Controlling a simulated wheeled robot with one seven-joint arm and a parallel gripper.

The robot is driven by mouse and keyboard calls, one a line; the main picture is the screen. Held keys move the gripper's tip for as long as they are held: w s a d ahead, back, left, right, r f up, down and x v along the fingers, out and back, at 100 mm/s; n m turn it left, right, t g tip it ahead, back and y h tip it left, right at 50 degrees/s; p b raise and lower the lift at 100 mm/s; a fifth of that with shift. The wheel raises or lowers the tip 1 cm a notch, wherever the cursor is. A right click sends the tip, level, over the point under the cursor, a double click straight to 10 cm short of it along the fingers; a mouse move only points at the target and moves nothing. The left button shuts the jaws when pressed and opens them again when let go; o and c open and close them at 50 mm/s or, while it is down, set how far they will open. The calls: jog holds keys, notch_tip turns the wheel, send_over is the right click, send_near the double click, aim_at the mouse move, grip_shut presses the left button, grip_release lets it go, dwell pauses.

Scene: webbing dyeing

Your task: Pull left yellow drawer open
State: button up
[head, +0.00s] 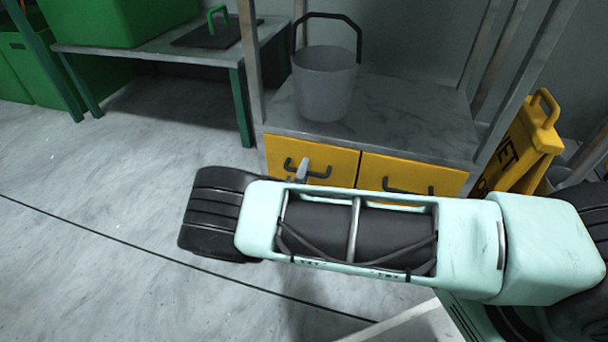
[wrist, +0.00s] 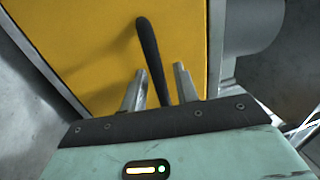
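The left yellow drawer (head: 330,160) is under the shelf top and looks flush beside the right yellow drawer (head: 385,170). Its dark bar handle (head: 318,174) shows in the head view, partly behind my gripper (head: 303,170). In the wrist view the yellow drawer front (wrist: 75,40) fills much of the picture, and the black handle (wrist: 151,55) runs down between the two fingers. My gripper (wrist: 157,88) is open, with a finger on each side of the handle and a gap visible on both sides. My arm hides the lower part of the drawer in the head view.
A grey bucket (head: 324,85) with a black handle stands on the shelf top (head: 420,130). A yellow wet-floor sign (head: 520,150) is at the right. A low table (head: 150,45) with green legs is at the back left. The floor (head: 90,250) at left is clear.

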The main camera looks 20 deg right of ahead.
grip_shut()
